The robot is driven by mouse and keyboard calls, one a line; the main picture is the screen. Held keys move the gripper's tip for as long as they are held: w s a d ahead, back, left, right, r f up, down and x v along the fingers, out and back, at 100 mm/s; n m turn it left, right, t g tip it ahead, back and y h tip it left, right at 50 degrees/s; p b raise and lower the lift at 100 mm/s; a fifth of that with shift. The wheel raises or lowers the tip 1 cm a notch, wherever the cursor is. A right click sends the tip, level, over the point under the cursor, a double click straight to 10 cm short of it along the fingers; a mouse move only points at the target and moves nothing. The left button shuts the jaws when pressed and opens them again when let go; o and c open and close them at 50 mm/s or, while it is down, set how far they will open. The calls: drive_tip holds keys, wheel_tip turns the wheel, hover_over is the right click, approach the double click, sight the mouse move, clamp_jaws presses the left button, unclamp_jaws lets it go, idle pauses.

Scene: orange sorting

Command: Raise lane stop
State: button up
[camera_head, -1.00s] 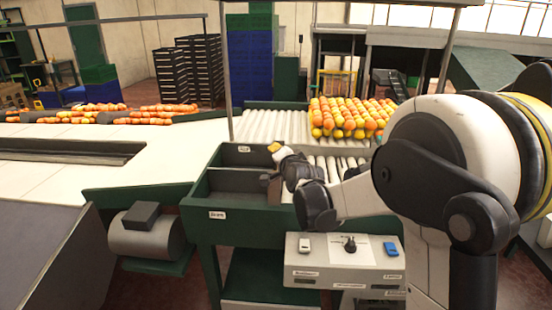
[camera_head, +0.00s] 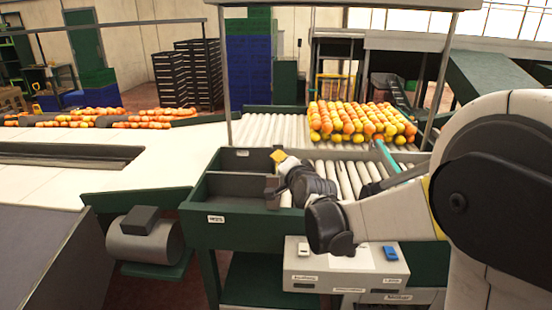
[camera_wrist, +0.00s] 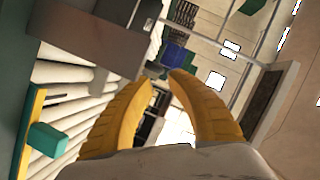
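A teal bar (camera_head: 402,174), which looks like the lane stop, lies by the right side of the roller lane (camera_head: 345,178), partly behind my arm. In the wrist view, a teal block (camera_wrist: 47,139) sits beside a yellow-edged green rail at the lower left; I cannot tell if it is the same part. Several oranges (camera_head: 360,120) sit bunched on the rollers behind. My gripper (camera_head: 278,156) is over the green bin's right side, left of the teal bar and apart from it. In the wrist view, its yellow fingers (camera_wrist: 163,80) stand apart with nothing between them.
A green two-part bin (camera_head: 225,205) stands left of the rollers. A grey control box (camera_head: 330,275) with a white and a blue switch sits in front, partly under my arm. A metal post (camera_head: 226,75) rises behind the bin. A white belt (camera_head: 90,175) runs left.

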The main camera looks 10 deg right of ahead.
drive_tip(key=v, duration=0.5)
drive_tip(key=shift+s+r, duration=0.1)
drive_tip(key=shift+s, duration=0.2)
drive_tip(key=s+f+n+g+b, duration=0.1)
drive_tip(key=s+f+n+g, duration=0.2)
drive_tip(key=s, duration=0.7)
drive_tip(key=s+f+n+g+b, duration=0.2)
drive_tip(key=s+f+n, duration=0.2)
drive_tip(key=s, duration=0.6)
drive_tip(key=s+f+n+g+b, duration=0.2)
drive_tip(key=s+f+n+g, duration=0.1)
drive_tip(key=s+f, duration=0.4)
drive_tip(key=s+n, duration=0.1)
drive_tip(key=s, duration=0.2)
drive_tip(key=shift+s+a+g+h, duration=0.25)
drive_tip(key=shift+s+g+h, duration=0.05)
drive_tip(key=shift+s, duration=0.05)
